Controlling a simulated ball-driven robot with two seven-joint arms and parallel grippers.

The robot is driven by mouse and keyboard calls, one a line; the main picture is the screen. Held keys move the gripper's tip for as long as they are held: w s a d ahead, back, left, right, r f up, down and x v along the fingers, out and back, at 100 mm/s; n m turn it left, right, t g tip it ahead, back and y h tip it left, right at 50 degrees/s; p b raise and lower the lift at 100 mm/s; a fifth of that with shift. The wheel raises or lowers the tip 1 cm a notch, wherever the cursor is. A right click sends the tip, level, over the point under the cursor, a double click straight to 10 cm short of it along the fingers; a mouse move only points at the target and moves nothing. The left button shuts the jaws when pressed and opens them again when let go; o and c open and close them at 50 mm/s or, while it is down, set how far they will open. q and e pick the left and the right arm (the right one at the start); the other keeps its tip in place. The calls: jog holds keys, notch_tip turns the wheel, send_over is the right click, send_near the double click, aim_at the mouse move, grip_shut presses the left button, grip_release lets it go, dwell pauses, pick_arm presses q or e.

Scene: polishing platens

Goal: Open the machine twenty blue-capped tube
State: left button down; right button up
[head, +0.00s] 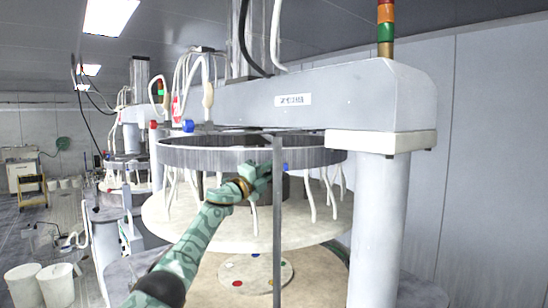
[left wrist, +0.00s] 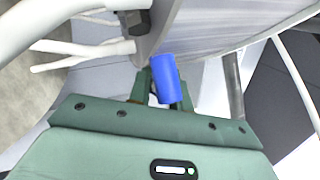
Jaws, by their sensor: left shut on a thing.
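A blue cap (head: 285,167) shows at the lower rim of the large grey ring (head: 200,155) of the machine (head: 340,90). My left gripper (head: 264,172) reaches up to it from below, in front of the ring. In the left wrist view the blue cap (left wrist: 167,80) stands between the fingers, and the gripper is shut on it. The fingers are partly hidden behind the cap and the hand. The white tube behind the cap cannot be told apart. My right gripper is not in view.
White tubes (head: 309,195) hang around under the ring, above a wide pale platen (head: 180,220). A thin grey upright post (head: 277,230) stands just right of my gripper. Another blue cap (head: 188,125) and a red one (head: 153,124) are at the upper left. White buckets (head: 52,285) stand at lower left.

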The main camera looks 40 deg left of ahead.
pick_arm(q)
jog(key=shift+m+g+p, duration=0.4)
jog(key=shift+p, duration=0.2)
jog(key=shift+d+f+g+p, duration=0.1)
jog(key=shift+f+g+p, duration=0.2)
jog(key=shift+p, duration=0.1)
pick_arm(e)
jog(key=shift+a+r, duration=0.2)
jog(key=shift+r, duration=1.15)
pick_arm(q)
jog(key=shift+f, duration=0.1)
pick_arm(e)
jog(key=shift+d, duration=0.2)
pick_arm(q)
jog(key=c, duration=1.3)
grip_release()
jog(key=shift+w, duration=0.1)
